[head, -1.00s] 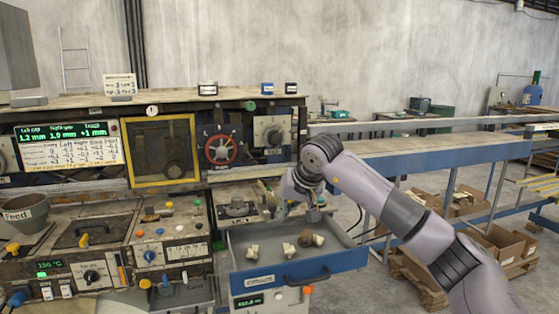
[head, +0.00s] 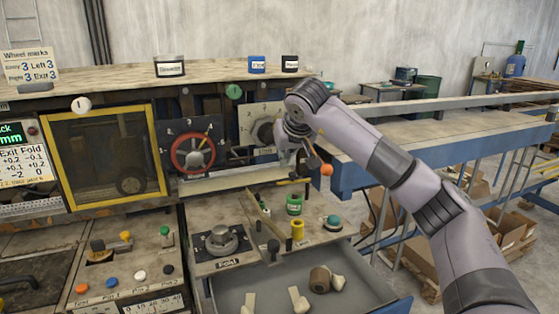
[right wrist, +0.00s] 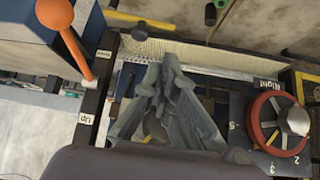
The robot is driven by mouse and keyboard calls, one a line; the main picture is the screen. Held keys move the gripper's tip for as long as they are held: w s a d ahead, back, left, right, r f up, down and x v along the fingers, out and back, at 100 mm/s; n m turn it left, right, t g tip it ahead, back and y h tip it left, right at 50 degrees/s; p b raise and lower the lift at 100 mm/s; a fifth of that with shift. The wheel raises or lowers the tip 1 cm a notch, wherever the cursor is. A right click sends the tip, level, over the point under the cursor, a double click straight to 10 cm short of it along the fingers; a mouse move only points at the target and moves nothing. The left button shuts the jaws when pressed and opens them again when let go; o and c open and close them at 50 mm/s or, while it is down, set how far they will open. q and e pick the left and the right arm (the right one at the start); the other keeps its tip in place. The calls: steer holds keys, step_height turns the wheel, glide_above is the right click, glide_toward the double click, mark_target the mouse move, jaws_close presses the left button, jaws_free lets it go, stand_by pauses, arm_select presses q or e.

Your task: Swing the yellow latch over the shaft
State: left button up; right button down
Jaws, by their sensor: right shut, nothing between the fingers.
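My right gripper (head: 297,174) is shut and empty, at the right end of the machine below the round grey dial (head: 265,132). In the right wrist view its closed fingers (right wrist: 172,68) point over a dark slot area beside a ruler strip. A thin yellowish bar (head: 257,212) leans over the small bench in the head view. In the right wrist view a yellow bar (right wrist: 140,20) lies beyond the fingertips, apart from them. I cannot tell for certain which piece is the latch, and the shaft is not clearly visible. My left gripper is not in view.
An orange-knobbed lever (head: 326,170) stands close beside my right gripper. A red handwheel (head: 193,152) is to the left. Below, an open drawer (head: 345,300) holds white pieces and a brown roll. Green and yellow cylinders (head: 297,229) stand on the bench.

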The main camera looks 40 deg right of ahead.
steer(key=p+x, duration=0.2)
steer(key=x, duration=0.7)
steer(key=shift+s, duration=0.1)
steer(key=shift+f, duration=0.1)
